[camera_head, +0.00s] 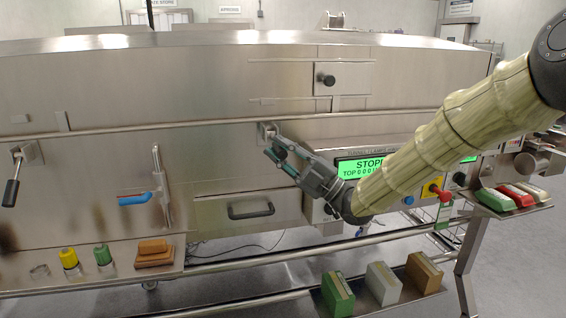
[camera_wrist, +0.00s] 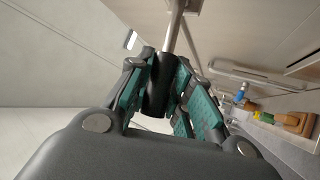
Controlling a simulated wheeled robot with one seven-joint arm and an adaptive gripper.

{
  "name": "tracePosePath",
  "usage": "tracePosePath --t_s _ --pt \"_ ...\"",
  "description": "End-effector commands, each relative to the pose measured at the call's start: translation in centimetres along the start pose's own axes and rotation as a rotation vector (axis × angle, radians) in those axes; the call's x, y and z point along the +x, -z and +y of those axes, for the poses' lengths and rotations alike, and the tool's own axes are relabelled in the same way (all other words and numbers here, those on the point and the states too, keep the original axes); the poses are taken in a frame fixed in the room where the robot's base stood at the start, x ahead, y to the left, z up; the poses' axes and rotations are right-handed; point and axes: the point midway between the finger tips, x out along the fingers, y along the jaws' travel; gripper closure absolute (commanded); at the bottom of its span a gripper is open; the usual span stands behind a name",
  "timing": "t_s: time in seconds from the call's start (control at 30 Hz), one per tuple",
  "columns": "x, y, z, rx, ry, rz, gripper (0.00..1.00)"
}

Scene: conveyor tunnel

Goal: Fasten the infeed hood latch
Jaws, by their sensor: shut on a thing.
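The latch in my gripper has a metal bracket (camera_head: 267,131) on the steel hood front, near the middle of the head view. In the wrist view, a bare metal rod (camera_wrist: 175,28) runs into a black grip (camera_wrist: 157,88). My gripper (camera_head: 278,154) is just below and right of the bracket, its teal-lined fingers shut around the black grip. The fingers show on both sides of it in the wrist view (camera_wrist: 160,95). A similar latch (camera_head: 12,190) with a black handle hangs down at the far left. The grip is mostly hidden by my fingers in the head view.
A blue-handled lever (camera_head: 135,198) and a drawer handle (camera_head: 250,210) are on the panel left of and below my gripper. A black knob (camera_head: 328,80) is above. A green display (camera_head: 352,168) sits behind my arm. Coloured blocks lie on a lower shelf (camera_head: 380,288).

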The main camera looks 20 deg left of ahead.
Motion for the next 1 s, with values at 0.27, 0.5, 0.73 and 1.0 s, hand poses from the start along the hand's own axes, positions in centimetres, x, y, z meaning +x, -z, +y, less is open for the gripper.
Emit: tracePosePath --t_s 0.27,0.5,0.73,1.0 --pt "-0.8 -0.6 -1.6 -0.076 -0.050 0.063 1.00" --pt "-1.0 -0.8 -2.1 -0.127 -0.084 0.104 1.00" --pt "-1.0 -1.0 -2.2 -0.157 -0.103 0.127 1.00" --pt "-1.0 -1.0 -2.2 -0.167 -0.111 0.136 1.00"
